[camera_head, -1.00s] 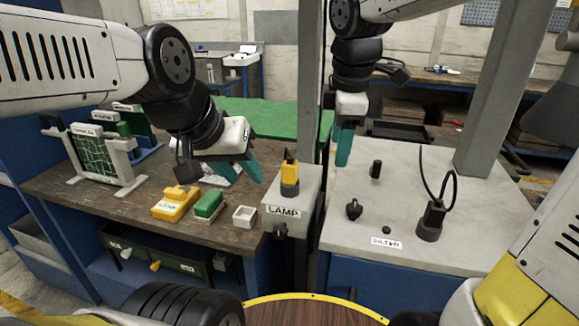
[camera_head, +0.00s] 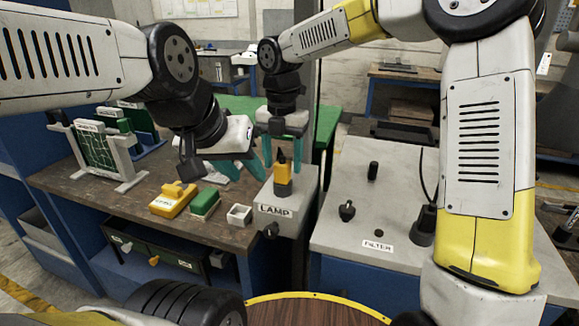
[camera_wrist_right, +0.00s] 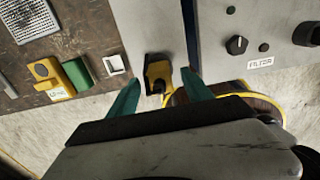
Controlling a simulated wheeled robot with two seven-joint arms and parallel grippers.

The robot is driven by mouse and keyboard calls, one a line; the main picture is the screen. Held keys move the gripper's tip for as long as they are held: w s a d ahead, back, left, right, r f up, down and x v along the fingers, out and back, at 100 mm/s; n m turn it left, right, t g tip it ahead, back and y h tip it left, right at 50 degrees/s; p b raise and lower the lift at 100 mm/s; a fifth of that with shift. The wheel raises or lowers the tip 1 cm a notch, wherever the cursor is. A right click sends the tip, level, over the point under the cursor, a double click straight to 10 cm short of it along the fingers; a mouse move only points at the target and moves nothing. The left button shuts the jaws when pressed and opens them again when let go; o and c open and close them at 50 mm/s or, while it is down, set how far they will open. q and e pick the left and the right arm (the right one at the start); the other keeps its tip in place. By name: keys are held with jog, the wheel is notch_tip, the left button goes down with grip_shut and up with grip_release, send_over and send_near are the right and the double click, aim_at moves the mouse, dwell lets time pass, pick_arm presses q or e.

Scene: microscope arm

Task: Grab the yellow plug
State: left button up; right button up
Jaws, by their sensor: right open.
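The yellow plug (camera_head: 283,178), with a black top, stands upright in the grey box labelled LAMP (camera_head: 300,200). It also shows in the right wrist view (camera_wrist_right: 158,72), between the two teal fingers in the picture. My right gripper (camera_head: 283,153) is open and points down just above the plug, with its fingers apart on either side. No contact with the plug is visible. My left gripper (camera_head: 244,169) is to the left of the plug, over the bench, with its teal fingers apart and nothing seen between them.
A yellow block (camera_head: 173,200), a green block (camera_head: 205,202) and a small white open box (camera_head: 239,215) lie on the brown bench left of the LAMP box. A grey panel (camera_head: 335,220) with a FILTER label, knobs and a black cabled plug (camera_head: 424,226) is on the right. A grey post rises behind.

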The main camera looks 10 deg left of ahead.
aim_at(283, 177)
jog(key=shift+f, duration=1.5)
grip_shut()
jog(key=shift+r, duration=0.1)
